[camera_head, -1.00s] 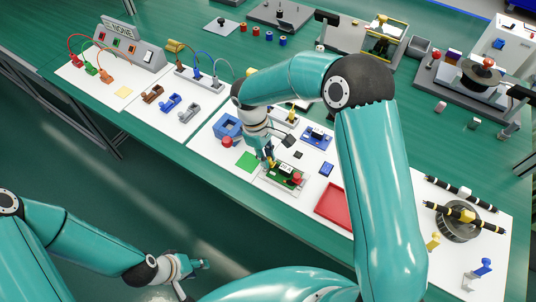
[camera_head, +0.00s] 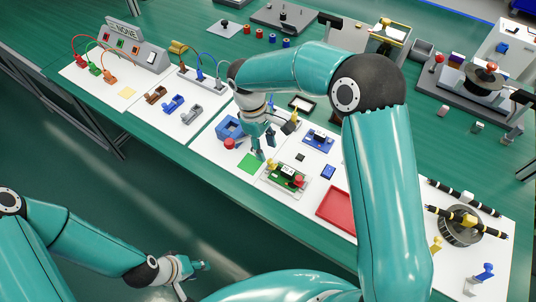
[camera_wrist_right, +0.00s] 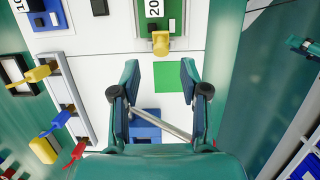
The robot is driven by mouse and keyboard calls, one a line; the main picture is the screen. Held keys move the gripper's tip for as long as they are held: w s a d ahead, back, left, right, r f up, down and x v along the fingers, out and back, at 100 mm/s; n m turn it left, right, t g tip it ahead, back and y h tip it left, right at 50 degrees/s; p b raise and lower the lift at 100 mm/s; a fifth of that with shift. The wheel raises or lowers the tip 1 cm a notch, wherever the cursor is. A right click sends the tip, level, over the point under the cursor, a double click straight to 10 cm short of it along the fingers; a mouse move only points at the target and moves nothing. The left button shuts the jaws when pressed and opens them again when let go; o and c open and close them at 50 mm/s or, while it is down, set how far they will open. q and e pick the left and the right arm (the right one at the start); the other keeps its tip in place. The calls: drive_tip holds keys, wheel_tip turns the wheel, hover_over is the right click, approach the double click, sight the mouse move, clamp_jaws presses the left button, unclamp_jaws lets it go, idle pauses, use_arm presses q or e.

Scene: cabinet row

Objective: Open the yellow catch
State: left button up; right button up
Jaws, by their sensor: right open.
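The yellow catch (camera_head: 272,164) is at the left end of a green circuit board (camera_head: 284,177) in a pale holder on the white sheet. In the right wrist view the catch (camera_wrist_right: 160,42) sits at the near edge of the board, beside the label. Whether it is latched, I cannot tell. My right gripper (camera_head: 264,146) is open and empty above the sheet, just left of the catch. In the wrist view its fingertips (camera_wrist_right: 160,78) are apart, with the catch beyond them, untouched. My left gripper (camera_head: 194,268) hangs low over the floor, away from the bench; its jaws are too small to judge.
A red knob (camera_head: 299,181) is at the board's right end. A green square (camera_head: 250,164) and a blue block (camera_head: 230,127) lie to the left. A red tray (camera_head: 337,209) lies to the right. A rack with coloured levers (camera_wrist_right: 68,100) is left in the wrist view.

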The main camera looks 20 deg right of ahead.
drive_tip(key=v, duration=0.7)
drive_tip(key=shift+r, duration=0.1)
